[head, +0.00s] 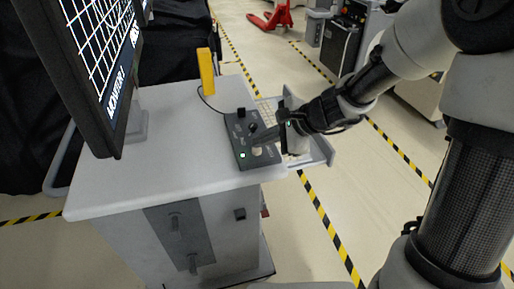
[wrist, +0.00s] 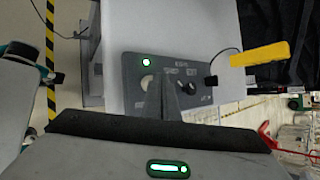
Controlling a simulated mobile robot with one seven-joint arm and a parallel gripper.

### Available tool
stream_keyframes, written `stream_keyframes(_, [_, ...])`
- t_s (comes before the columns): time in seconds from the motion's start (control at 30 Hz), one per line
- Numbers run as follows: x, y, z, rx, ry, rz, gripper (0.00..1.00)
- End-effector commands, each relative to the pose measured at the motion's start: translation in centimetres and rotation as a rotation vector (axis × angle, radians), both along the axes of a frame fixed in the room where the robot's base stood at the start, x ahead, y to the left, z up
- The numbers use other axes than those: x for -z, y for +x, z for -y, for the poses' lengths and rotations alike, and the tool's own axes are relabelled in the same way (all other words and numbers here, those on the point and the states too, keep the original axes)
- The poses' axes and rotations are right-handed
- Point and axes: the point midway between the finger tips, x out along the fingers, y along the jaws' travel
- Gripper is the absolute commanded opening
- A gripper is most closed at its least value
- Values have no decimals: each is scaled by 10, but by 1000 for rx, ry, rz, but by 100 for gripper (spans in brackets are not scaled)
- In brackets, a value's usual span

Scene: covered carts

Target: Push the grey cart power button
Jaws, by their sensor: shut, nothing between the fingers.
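The grey cart (head: 160,190) has a dark grey control panel (head: 238,135) set along the right side of its top. The panel carries a lit green light (head: 242,155), which also shows in the wrist view (wrist: 146,62). A pale round button (head: 257,151) sits beside it and also shows in the wrist view (wrist: 147,83), partly behind a finger. The panel labels are too small to read for certain. My gripper (head: 262,143) is shut and empty, its fingertips over the panel close to the pale button. I cannot tell whether they touch it.
A monitor (head: 100,60) stands on the cart's left side. A yellow upright piece (head: 206,72) with a black cable stands behind the panel. Black knobs (wrist: 188,87) sit beside my fingers. A side shelf (head: 318,152) juts out on the right. The front cart top is clear.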

Motion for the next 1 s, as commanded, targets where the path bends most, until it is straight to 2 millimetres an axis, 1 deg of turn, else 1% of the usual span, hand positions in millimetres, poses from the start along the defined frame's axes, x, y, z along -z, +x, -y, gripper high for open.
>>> stream_keyframes(0.27, [0, 0, 0, 0, 0, 0, 0])
stream_keyframes(0.6, [10, 0, 0, 0, 0, 0, 0])
stream_keyframes(1.0, [8, 0, 0, 0, -1, -1, 0])
